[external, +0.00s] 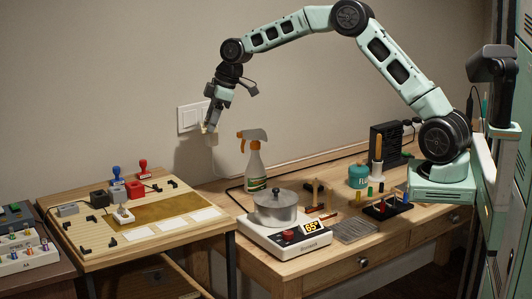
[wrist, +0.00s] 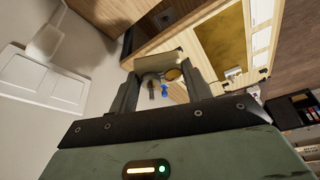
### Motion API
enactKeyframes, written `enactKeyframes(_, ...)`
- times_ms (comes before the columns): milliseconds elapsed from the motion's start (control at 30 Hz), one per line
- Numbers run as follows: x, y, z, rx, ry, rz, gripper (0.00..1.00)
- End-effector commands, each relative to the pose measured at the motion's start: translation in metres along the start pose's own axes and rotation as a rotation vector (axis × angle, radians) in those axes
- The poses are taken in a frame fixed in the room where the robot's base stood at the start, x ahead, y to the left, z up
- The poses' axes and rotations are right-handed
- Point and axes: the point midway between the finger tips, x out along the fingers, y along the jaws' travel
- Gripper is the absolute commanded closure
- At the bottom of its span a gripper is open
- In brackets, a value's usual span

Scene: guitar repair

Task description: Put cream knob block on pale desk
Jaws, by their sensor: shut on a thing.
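My gripper (external: 209,128) is raised in front of the wall, above and to the left of the spray bottle. It is shut on a small cream block (wrist: 158,62), which shows between the fingertips in the wrist view; a round tan part (wrist: 173,74) appears just beside it. In the external view the held block is tiny and partly hidden by the fingers.
On the left desk are red and blue stamps (external: 143,168), dark blocks and a whitish block (external: 123,216). The right-hand desk (external: 232,196) holds a spray bottle (external: 254,168), a pot (external: 275,210) on a scale and several tools. White panels (external: 148,227) lie along the mat's front.

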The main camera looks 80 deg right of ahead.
Motion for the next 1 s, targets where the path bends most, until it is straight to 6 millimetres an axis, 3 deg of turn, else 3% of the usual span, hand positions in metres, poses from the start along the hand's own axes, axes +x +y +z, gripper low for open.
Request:
enactKeyframes(33,-0.003,0.023,0.018,0.061,-0.003,0.027,0.78)
enactKeyframes(200,-0.024,0.087,0.076,0.272,-0.010,0.110,0.78)
enactKeyframes(500,-0.071,0.178,0.195,0.648,-0.006,0.257,0.78)
enactKeyframes(733,-0.105,0.217,0.276,0.884,0.008,0.349,0.78)
enactKeyframes(1000,-0.130,0.236,0.332,1.040,0.021,0.412,0.78)
